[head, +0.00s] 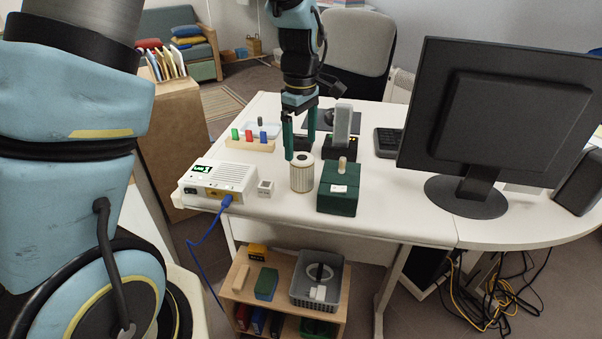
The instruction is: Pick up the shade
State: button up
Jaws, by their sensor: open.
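The shade appears to be the cream, ribbed cylinder (302,176) standing upright near the front edge of the white desk in the head view. Its top shows a dark round opening. My gripper (299,148) points down with its green fingers apart and empty. The fingertips are just above and behind the cylinder's top in the picture, the left one close to its rim. I cannot tell whether they touch it.
A dark green box (337,193) with a knob stands close to the right. A small white block (265,188) and a white device (218,182) with a blue cable are left. Behind are a peg rack (250,144) and a grey upright device (342,124). A monitor (490,115) fills the right.

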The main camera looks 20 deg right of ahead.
aim_at(301, 157)
notch_tip(301, 157, down, 4)
jog(key=shift+f, duration=0.25)
jog(key=shift+s+f+p, duration=0.15)
jog(key=shift+f+p, duration=0.2)
jog(key=shift+f, duration=1)
jog(key=shift+s+f+p, duration=0.1)
jog(key=shift+f+p, duration=0.2)
jog(key=shift+f, duration=1.05)
jog(key=shift+c, duration=0.2)
jog(key=c, duration=1.4)
